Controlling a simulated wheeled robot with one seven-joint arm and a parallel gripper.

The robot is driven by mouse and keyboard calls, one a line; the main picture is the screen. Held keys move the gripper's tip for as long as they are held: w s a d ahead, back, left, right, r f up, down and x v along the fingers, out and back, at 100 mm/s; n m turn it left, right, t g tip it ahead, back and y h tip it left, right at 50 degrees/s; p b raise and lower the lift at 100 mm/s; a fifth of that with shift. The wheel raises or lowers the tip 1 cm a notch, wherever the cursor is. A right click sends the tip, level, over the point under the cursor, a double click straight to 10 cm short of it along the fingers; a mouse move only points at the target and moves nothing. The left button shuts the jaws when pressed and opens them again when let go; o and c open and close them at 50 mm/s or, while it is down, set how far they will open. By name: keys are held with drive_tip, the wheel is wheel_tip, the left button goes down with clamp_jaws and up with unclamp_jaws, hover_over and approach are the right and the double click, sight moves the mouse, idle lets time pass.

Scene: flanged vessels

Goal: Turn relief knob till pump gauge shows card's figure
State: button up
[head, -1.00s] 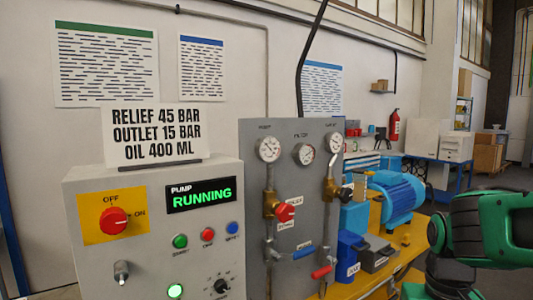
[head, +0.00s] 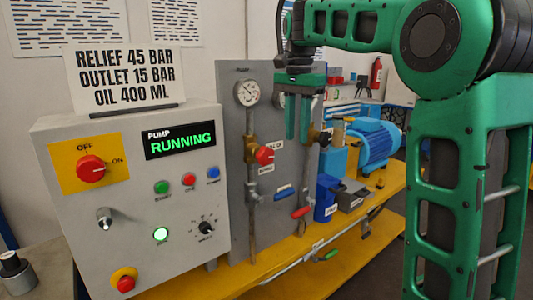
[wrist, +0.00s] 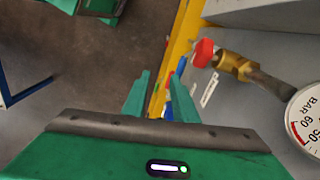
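The card (head: 125,78) on top of the control box reads RELIEF 45 BAR, OUTLET 15 BAR, OIL 400 ML. The pump gauge (head: 247,93) is at the upper left of the grey panel; its needle is too small to read. Below it a red knob (head: 264,155) sits on a brass valve (head: 250,150). The knob also shows in the wrist view (wrist: 203,52), with a partly cut-off gauge (wrist: 308,122) at the right edge. My gripper (head: 297,138) is open and empty, fingers down, in front of the panel, right of the red knob and apart from it. It hides the middle gauge partly and the right gauge.
The control box (head: 60,200) displays PUMP RUNNING. A black knob (head: 325,138) is right of my fingers. Blue (head: 285,193) and red (head: 302,212) handles sit lower on the panel. A blue motor (head: 373,145) stands on the yellow bench (head: 300,255).

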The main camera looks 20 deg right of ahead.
drive_tip(key=m, duration=0.1)
approach(268, 150)
drive_tip(key=shift+w+d+f, duration=0.2)
drive_tip(key=shift+w+d, duration=0.35)
drive_tip(key=shift+d, duration=0.25)
drive_tip(key=shift+w+a+r+m, duration=0.1)
drive_tip(key=shift+w+a+m, duration=0.15)
drive_tip(key=shift+a+m, duration=0.1)
wheel_tip(268, 150, down, 11)
drive_tip(key=shift+r, duration=0.2)
clamp_jaws()
